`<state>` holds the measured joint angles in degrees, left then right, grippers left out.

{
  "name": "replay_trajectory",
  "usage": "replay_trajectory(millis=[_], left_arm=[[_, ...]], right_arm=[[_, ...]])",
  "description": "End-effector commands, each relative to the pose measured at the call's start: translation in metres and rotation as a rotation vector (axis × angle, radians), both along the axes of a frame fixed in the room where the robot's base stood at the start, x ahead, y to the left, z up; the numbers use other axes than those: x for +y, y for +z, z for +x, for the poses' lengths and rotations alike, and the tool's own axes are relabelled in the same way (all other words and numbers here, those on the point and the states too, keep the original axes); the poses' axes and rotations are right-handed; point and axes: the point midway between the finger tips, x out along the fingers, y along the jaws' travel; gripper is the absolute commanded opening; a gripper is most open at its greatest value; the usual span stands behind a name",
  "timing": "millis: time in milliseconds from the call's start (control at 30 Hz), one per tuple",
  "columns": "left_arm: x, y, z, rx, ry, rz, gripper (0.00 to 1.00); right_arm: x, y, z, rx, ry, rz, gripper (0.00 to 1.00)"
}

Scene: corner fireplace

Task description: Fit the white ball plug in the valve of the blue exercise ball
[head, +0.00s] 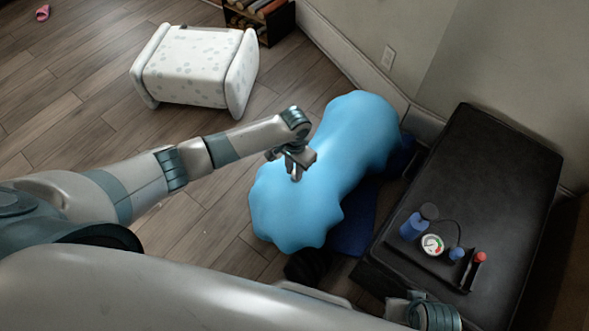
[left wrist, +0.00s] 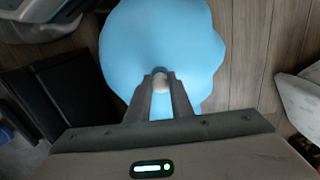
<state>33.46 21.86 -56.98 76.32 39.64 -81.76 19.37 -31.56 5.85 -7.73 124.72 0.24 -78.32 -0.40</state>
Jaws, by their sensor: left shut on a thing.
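The blue exercise ball (head: 335,150) is slack and lumpy, stretched long on the floor and partly over a dark blue mat (head: 352,225). My left gripper (head: 296,175) is above the near half of the ball. In the left wrist view it (left wrist: 162,92) is shut on the small white ball plug (left wrist: 161,80), held between the fingertips. The ball (left wrist: 160,40) fills the view behind the plug. I cannot tell whether the plug touches the ball. The valve cannot be made out. My right gripper's fingers do not show.
A black padded bench (head: 490,170) stands right of the ball, carrying a blue pump bottle (head: 413,226), a round gauge (head: 432,244) and a red-capped item (head: 479,258). A white spotted ottoman (head: 195,65) stands at the back. The wood floor (head: 90,110) left of the ball is clear.

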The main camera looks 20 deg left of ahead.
Motion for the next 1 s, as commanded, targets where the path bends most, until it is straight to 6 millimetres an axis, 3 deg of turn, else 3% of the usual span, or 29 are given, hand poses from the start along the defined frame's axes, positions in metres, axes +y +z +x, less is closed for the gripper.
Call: replay_trajectory(millis=[1000], left_arm=[[0.0,-0.013,0.0,0.0,0.0,-0.001,0.0]], right_arm=[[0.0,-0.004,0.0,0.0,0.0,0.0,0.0]])
